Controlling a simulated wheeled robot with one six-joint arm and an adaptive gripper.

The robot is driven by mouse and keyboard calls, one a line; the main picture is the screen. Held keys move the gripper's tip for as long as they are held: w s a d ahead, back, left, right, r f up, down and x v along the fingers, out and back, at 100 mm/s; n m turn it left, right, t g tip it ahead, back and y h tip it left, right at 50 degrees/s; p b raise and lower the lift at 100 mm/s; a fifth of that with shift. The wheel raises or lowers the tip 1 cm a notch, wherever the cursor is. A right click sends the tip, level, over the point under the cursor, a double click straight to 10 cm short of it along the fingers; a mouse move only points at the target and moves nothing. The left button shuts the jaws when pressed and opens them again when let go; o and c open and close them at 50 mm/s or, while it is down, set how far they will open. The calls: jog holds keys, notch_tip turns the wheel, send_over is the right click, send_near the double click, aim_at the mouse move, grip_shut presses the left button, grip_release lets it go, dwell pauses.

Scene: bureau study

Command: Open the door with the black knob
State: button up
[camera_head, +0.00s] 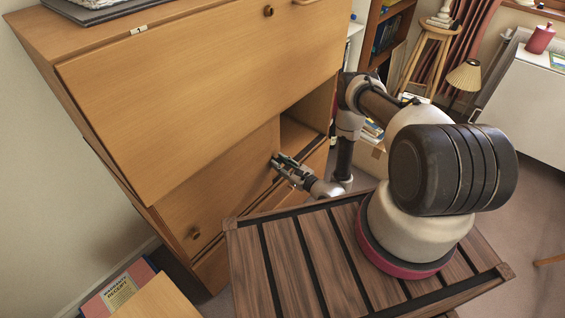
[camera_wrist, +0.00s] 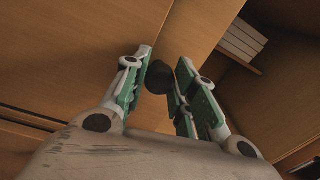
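The black knob (camera_wrist: 158,77) shows as a dark round shape between my gripper's fingertips in the wrist view. It sits on a wooden door (camera_wrist: 90,50) of the bureau. My gripper (camera_wrist: 165,66) is open, with one green-padded finger on each side of the knob. The left fingertip is very near the knob; I cannot tell whether it touches. A narrow gap shows on the right. In the head view my gripper (camera_head: 278,160) is at the right edge of the lower door (camera_head: 220,190), which looks closed. The black knob cannot be made out there.
An open compartment (camera_head: 305,115) lies right of the door, with pale books (camera_wrist: 240,40) inside. The large upper flap (camera_head: 200,90) is above. A brownish knob (camera_head: 195,235) is at lower left. A slatted wooden surface (camera_head: 290,265) is in front. A bookcase (camera_head: 388,35) stands behind.

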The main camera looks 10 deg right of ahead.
jog(key=o, duration=0.4)
jog(key=v, duration=1.2)
